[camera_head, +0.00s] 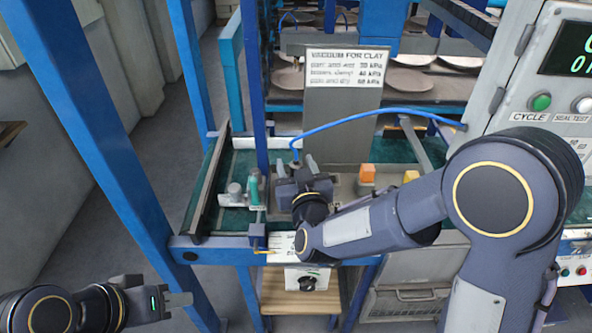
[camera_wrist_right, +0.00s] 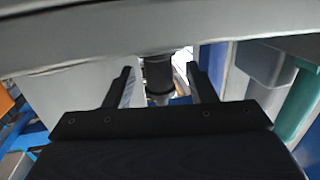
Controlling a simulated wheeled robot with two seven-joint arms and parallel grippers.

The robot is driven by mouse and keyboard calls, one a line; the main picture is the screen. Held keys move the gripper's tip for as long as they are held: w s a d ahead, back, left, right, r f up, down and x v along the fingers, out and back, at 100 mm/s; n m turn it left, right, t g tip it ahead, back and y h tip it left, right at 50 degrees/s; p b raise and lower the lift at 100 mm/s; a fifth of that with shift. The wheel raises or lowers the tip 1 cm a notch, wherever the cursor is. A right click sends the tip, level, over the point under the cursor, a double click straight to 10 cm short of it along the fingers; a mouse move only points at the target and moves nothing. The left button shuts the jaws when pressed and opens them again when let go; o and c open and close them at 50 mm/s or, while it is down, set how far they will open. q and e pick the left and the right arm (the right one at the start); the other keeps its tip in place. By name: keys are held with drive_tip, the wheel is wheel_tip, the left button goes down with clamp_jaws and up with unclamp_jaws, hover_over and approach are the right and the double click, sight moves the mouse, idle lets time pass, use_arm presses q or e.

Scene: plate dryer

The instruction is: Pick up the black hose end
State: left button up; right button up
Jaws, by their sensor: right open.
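The black hose end (camera_wrist_right: 158,75) shows in the right wrist view as a dark upright cylinder with a paler ring low on it. It stands between the two fingers of my right gripper (camera_wrist_right: 160,70), with a visible gap on each side. In the head view, my right gripper (camera_head: 298,167) is over the bench, where the blue hose (camera_head: 340,122) comes down to it. The hose end is mostly hidden there by the gripper. My left gripper (camera_head: 163,297) is low at the left, away from the bench, and I see nothing in it; its jaw opening is unclear.
A grey sign post (camera_head: 345,110) stands just behind the right gripper. A green bottle-like item (camera_head: 253,188) and a grey one (camera_head: 235,192) stand left of it. Orange (camera_head: 367,173) and yellow (camera_head: 411,177) blocks are to the right. A blue upright (camera_head: 255,90) rises nearby.

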drive_tip(key=c, duration=1.1)
drive_tip(key=shift+o, duration=0.2)
